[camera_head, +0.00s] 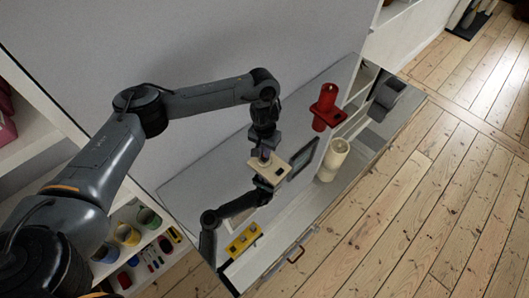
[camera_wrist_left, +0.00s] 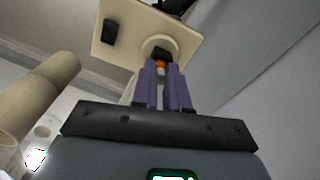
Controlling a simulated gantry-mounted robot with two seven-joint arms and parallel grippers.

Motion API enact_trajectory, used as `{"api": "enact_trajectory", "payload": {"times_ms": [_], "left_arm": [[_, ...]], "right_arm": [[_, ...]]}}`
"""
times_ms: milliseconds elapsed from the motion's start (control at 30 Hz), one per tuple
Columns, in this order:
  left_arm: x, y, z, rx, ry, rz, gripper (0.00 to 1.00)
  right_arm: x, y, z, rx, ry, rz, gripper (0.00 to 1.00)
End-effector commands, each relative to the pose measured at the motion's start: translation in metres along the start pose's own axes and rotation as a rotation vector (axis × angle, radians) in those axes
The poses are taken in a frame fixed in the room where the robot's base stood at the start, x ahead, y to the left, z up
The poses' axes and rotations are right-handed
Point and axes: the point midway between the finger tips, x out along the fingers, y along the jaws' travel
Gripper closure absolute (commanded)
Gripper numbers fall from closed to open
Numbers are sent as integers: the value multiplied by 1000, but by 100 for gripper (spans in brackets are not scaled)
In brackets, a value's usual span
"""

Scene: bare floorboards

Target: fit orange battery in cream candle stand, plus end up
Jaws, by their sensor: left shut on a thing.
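My left gripper (camera_head: 264,153) is shut on the orange battery (camera_wrist_left: 159,66), with its purple fingers around it. The battery's black end (camera_wrist_left: 161,54) is at the round collar of the cream candle stand (camera_wrist_left: 185,48); I cannot tell how deep it sits. The plus mark is not visible. In the head view the cream stand (camera_head: 283,176), a square plate with a dark patch, is directly under my left gripper. My right gripper (camera_head: 265,185) appears shut on the stand's edge, holding it above the counter; its fingers are mostly hidden.
A red holder (camera_head: 325,108) with a square flange and a cream cylinder (camera_head: 334,160) stand to the right. A dark flat panel (camera_head: 303,157) is behind the stand. A yellow block (camera_head: 243,240) is near the counter's front edge. Shelves with cups are at lower left.

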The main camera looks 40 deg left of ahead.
Motion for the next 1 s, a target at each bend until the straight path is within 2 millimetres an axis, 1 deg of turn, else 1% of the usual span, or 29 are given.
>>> {"api": "enact_trajectory", "payload": {"times_ms": [33, 367, 700, 867, 900, 967, 1000], "left_arm": [[7, 0, 0, -1, -1, 0, 100], [6, 0, 0, -1, 0, 0, 100], [19, -1, 1, -2, -2, -3, 100], [24, -3, 1, -2, -2, -8, 100], [24, -3, 1, -3, -2, -9, 82], [24, -3, 1, -4, -2, -9, 73], [25, -4, 1, -4, -2, -9, 67]], "right_arm": [[5, 0, 2, -2, -1, 1, 57], [2, 2, 1, -8, -2, 6, 57], [-2, 1, 0, -4, 0, 4, 57], [-1, 0, 0, 0, 1, 1, 57], [-1, 0, 0, 1, 1, 0, 57], [0, 0, 0, 2, 1, -1, 57], [0, 0, 0, 2, 1, -1, 57]]}}
